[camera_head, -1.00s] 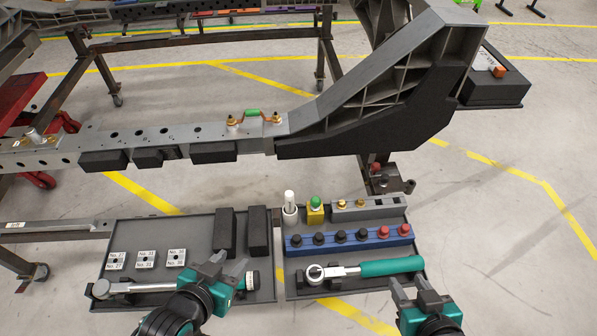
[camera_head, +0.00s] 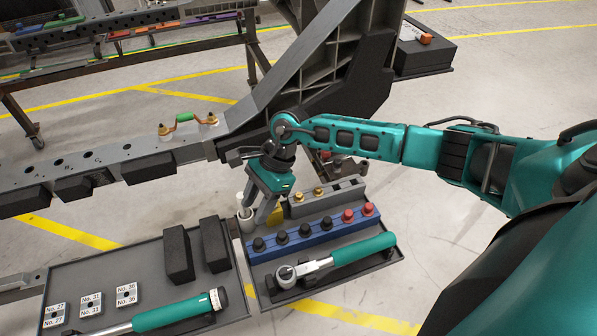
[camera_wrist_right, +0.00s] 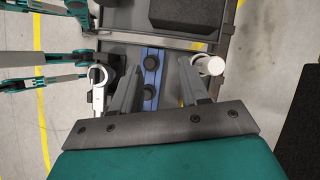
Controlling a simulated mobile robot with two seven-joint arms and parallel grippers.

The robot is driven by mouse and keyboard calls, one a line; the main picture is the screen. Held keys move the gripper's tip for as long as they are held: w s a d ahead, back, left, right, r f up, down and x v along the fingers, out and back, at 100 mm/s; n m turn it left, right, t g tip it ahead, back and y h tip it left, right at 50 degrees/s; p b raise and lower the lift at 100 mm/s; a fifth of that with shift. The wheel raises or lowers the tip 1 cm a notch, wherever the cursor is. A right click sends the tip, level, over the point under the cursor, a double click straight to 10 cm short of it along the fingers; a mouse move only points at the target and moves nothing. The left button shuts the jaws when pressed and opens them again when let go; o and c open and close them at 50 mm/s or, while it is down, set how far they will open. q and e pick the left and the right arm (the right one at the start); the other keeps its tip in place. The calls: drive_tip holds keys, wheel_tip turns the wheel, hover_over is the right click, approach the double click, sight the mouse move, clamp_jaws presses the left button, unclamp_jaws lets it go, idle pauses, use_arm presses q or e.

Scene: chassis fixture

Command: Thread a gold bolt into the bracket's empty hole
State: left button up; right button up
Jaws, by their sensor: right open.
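Two gold bolts (camera_head: 318,191) stand in a grey block (camera_head: 345,190) on the right-hand tray. My right gripper (camera_head: 257,217) points down, open and empty, at that tray's back left, beside a white cylinder (camera_head: 245,222). In the right wrist view its fingers (camera_wrist_right: 160,85) are spread above a blue block (camera_wrist_right: 151,62) with black knobs; the white cylinder (camera_wrist_right: 210,66) is by the right finger. I cannot tell which hole is the bracket's empty one. Teal parts at the wrist view's left edge may be my left arm.
The blue block (camera_head: 310,232) holds black and red knobs. A teal-handled ratchet (camera_head: 345,252) lies in front of it. The left tray (camera_head: 75,270) holds two black blocks (camera_head: 178,255), numbered plates and a torque wrench (camera_head: 170,315). My right arm crosses the head view's right side.

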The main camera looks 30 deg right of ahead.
sight(299, 194)
drive_tip(key=w+d+n+h, duration=0.1)
drive_tip(key=d+h, duration=0.1)
drive_tip(key=d, duration=0.2)
drive_tip(key=w+d+h+b, duration=0.1)
drive_tip(key=d, duration=0.3)
drive_tip(key=w+d+n+h, duration=0.1)
drive_tip(key=d+h, duration=0.1)
drive_tip(key=d, duration=0.3)
drive_tip(key=shift+w+d+f+n+h+b, duration=0.1)
drive_tip(key=shift+w+f+n+h+b, duration=0.1)
drive_tip(key=shift+n+h+b, duration=0.15)
wheel_tip(299, 194, down, 4)
drive_tip(key=b, duration=0.3)
drive_tip(key=shift+f, duration=0.25)
use_arm(q)
drive_tip(key=f, duration=0.2)
drive_tip(key=w+d+f, duration=0.1)
drive_tip(key=shift+f, duration=0.2)
drive_tip(key=shift+s, duration=0.15)
drive_tip(key=shift+s+f, duration=0.15)
drive_tip(key=shift+f, duration=0.1)
